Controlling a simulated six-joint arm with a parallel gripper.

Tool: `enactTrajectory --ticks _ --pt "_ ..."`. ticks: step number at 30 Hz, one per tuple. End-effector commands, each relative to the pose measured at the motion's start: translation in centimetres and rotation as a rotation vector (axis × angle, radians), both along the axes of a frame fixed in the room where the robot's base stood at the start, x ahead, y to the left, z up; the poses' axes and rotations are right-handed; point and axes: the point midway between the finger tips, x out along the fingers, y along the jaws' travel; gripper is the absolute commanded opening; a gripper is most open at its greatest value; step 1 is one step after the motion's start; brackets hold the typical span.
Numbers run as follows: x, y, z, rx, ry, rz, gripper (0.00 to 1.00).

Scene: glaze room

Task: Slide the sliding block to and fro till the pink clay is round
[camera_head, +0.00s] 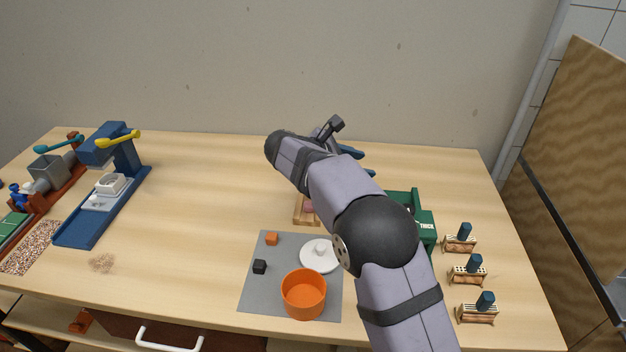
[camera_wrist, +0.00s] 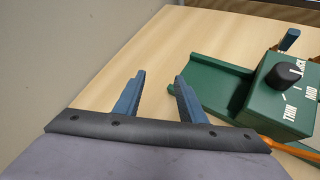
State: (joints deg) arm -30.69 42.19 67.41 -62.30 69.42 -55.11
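A small wooden piece (camera_head: 302,217) lies on the table behind the grey mat, partly hidden by my arm. A bit of pink, seemingly the pink clay (camera_head: 309,206), shows on it; its shape is too hidden to tell. I cannot tell which part is the sliding block. My gripper (camera_head: 361,162) is beyond the wooden piece, up and to the right in the head view. In the wrist view my gripper (camera_wrist: 160,76) has its two blue fingers apart with nothing between them.
A green machine (camera_wrist: 222,80) with a black thickness dial (camera_wrist: 289,74) stands close right of my fingers. An orange pot (camera_head: 303,296) and white lid (camera_head: 317,262) are on the grey mat (camera_head: 256,290). A blue press (camera_head: 90,215) stands left.

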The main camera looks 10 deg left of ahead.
Motion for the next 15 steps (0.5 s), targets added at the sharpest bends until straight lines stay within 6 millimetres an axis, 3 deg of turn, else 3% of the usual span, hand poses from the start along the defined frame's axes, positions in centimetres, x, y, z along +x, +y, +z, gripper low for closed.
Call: enactTrajectory --ticks 1,9,12,15 --pt "0.0 0.9 -0.8 -0.097 -0.015 0.058 0.37" --pt "0.2 6.9 2.0 -0.561 -0.143 0.321 0.37" --pt "-1.5 10.9 -0.4 -0.620 -0.169 0.417 0.37" --pt "-2.7 13.2 -2.2 -0.644 -0.199 0.479 0.37"
